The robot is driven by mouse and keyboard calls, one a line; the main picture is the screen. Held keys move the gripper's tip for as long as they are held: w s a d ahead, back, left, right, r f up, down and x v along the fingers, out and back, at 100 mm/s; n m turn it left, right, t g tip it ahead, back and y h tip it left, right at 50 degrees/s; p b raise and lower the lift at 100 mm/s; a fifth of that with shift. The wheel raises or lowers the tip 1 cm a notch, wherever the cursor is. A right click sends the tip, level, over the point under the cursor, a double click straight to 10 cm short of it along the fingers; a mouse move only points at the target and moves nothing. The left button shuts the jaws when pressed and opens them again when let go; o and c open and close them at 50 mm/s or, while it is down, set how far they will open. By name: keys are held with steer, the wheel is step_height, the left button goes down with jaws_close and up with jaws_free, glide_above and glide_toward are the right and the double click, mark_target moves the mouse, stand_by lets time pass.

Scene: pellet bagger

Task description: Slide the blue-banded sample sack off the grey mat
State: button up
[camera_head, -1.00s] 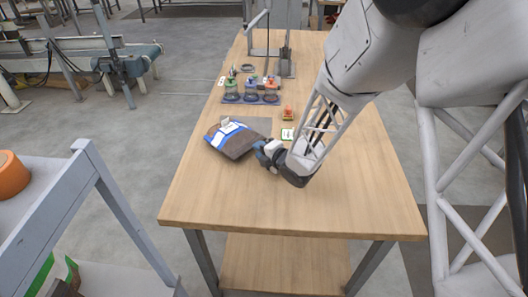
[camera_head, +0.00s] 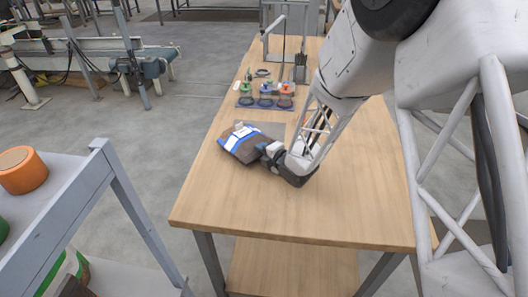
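The dark grey-brown sample sack (camera_head: 243,154) with a blue-and-white band lies on the wooden table, left of centre. Part of the grey mat (camera_head: 277,130) shows beyond and right of it. The sack covers the rest, so I cannot tell how much of it still lies on the mat. Its left and near edges appear to be over bare wood. My gripper (camera_head: 266,149) is low at the sack's right edge, touching it or very near. The fingers are small and partly hidden, so whether they are open or shut is unclear.
A blue tray (camera_head: 264,103) with several coloured-lid jars stands beyond the sack. A black ring (camera_head: 262,73) and a metal stand lie farther back. The table's left edge is close to the sack. The near part of the table (camera_head: 270,212) is clear.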

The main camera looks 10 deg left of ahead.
mark_target(257, 198)
jaws_close()
steer(key=shift+s, duration=0.15)
steer(key=shift+s+d+f, duration=0.1)
steer(key=shift+s, duration=4.25)
steer(key=shift+s+d+f, duration=0.1)
steer(key=shift+s, duration=4.2)
steer(key=shift+o, duration=1)
jaws_free()
steer(key=shift+o, duration=0.5)
steer(key=shift+w+a+r, duration=0.1)
steer(key=shift+r, duration=0.1)
